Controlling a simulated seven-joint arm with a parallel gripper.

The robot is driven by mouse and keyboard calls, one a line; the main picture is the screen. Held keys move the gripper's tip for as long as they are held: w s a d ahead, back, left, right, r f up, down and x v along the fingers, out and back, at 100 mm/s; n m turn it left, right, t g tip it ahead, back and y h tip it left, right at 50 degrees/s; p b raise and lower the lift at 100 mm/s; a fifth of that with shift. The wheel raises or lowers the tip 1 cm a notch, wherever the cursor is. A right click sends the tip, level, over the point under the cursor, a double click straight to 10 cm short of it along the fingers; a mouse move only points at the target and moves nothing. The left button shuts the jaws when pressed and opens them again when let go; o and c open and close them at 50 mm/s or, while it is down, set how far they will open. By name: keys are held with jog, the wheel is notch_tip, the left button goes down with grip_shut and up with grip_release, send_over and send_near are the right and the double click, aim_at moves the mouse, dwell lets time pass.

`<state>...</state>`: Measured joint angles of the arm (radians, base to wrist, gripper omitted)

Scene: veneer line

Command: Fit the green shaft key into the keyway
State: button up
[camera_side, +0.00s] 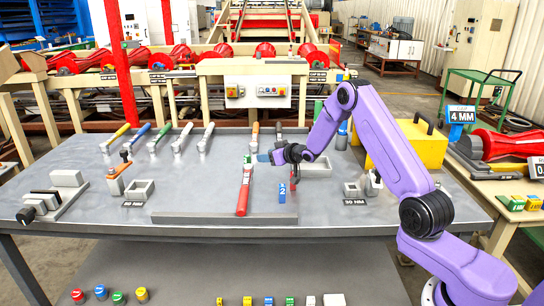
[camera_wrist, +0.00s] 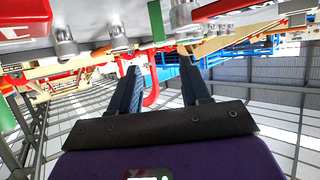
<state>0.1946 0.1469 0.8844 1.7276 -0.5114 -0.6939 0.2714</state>
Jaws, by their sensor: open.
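My gripper (camera_side: 263,157) is at the end of the purple arm, reaching left above the middle of the grey bench. In the wrist view its two dark fingers (camera_wrist: 160,66) stand apart with nothing clearly held between them. A red bar or shaft (camera_side: 242,194) is just left of the gripper, its near end over a low grey plate. A small green piece (camera_side: 247,159) shows at its far end, close to the fingertips; I cannot tell whether it is the key or whether they touch. A green strip (camera_wrist: 157,28) shows beyond the fingers in the wrist view. I cannot make out the keyway.
A blue block marked 2 (camera_side: 283,193) stands right of the red bar. A yellow box (camera_side: 415,145) stands at the right. Several coloured-handled tools (camera_side: 160,137) line the bench's back.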

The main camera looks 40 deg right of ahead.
jog(key=s+a+r+n+g+y, duration=0.1)
jog(key=s+a+r+n+g, duration=0.15)
jog(key=s+a, duration=0.65)
jog(key=s+a+r+n+g+y, duration=0.1)
jog(key=s+a+r+n+g, duration=0.3)
jog(key=a, duration=0.8)
jog(key=s+a+n+g, duration=0.2)
jog(key=s, duration=1.3)
jog(key=s+a+r+n+g, duration=0.1)
jog(key=s+a+n+g, duration=0.1)
jog(key=s, duration=1.4)
jog(key=shift+r+g, duration=0.2)
jog(key=shift+g, duration=0.45)
jog(key=shift+o, duration=0.8)
jog(key=s+d+n+g+h, duration=0.1)
jog(key=s+d, duration=0.3)
jog(key=s, duration=0.5)
jog(key=shift+r+n+g+h, duration=0.15)
jog(key=shift+n+g+h, duration=0.15)
jog(key=shift+n, duration=0.25)
jog(key=shift+a, duration=0.1)
jog(key=shift+w, duration=0.1)
